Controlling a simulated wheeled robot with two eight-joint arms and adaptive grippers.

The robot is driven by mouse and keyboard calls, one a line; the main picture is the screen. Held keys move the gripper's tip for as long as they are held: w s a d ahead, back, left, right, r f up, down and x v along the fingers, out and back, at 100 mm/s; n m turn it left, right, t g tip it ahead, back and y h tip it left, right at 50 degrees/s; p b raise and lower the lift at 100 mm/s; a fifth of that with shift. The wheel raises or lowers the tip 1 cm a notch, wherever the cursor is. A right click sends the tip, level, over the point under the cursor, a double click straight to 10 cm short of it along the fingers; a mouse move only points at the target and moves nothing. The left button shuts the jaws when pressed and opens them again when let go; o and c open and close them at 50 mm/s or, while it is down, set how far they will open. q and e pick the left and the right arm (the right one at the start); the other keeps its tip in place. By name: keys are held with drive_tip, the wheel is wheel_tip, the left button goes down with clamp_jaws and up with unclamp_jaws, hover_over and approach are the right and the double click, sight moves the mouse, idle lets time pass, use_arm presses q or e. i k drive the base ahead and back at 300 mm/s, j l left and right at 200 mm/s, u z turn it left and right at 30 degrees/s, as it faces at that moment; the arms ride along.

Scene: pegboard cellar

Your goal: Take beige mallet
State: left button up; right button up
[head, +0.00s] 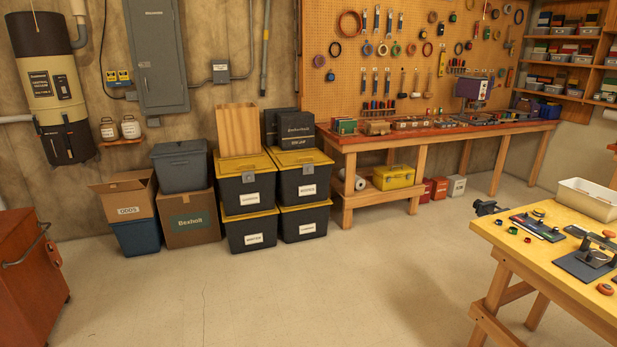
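I cannot make out a beige mallet in the head view. The near workbench (545,243) with a yellow top stands at the right, cut off by the picture edge. On it are a dark flat tool fixture (585,262), a red round piece (605,289), a dark tray with small items (538,226) and a white bin (588,200), whose inside is mostly hidden. Neither of my grippers shows.
Black bins with yellow lids (250,232), cardboard boxes (190,219) and a grey tote (180,163) stand by the back wall. A long bench (430,137) runs under the pegboard (420,60). A red cabinet (28,275) is at the left. The middle floor is clear.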

sight(428, 94)
drive_tip(key=i+j, duration=0.1)
drive_tip(key=i, duration=0.55)
drive_tip(key=i+j, duration=0.1)
drive_tip(key=i, duration=0.6)
drive_tip(key=i+l+z, duration=0.35)
drive_tip(key=i+z, duration=0.15)
drive_tip(key=i, duration=0.85)
drive_tip(key=i+j+z, duration=0.2)
drive_tip(key=i+z, duration=0.3)
drive_tip(key=i, duration=0.85)
drive_tip(key=i+l+z, duration=0.2)
drive_tip(key=i, duration=0.3)
drive_tip(key=i+j+z, duration=0.2)
drive_tip(key=i, duration=0.25)
drive_tip(key=i+z, duration=0.25)
drive_tip(key=i, duration=0.25)
drive_tip(key=i+j+z, duration=0.2)
drive_tip(key=i, duration=0.3)
drive_tip(key=i+j+z, duration=0.2)
drive_tip(key=i, duration=0.25)
drive_tip(key=i+j+z, duration=0.2)
drive_tip(key=i, duration=0.25)
drive_tip(key=i+l, duration=0.1)
drive_tip(key=i, duration=0.55)
drive_tip(key=i+l+u, duration=0.1)
drive_tip(key=i, duration=0.55)
drive_tip(key=i+l, duration=0.15)
drive_tip(key=i, duration=0.45)
drive_tip(key=j+u, duration=0.05)
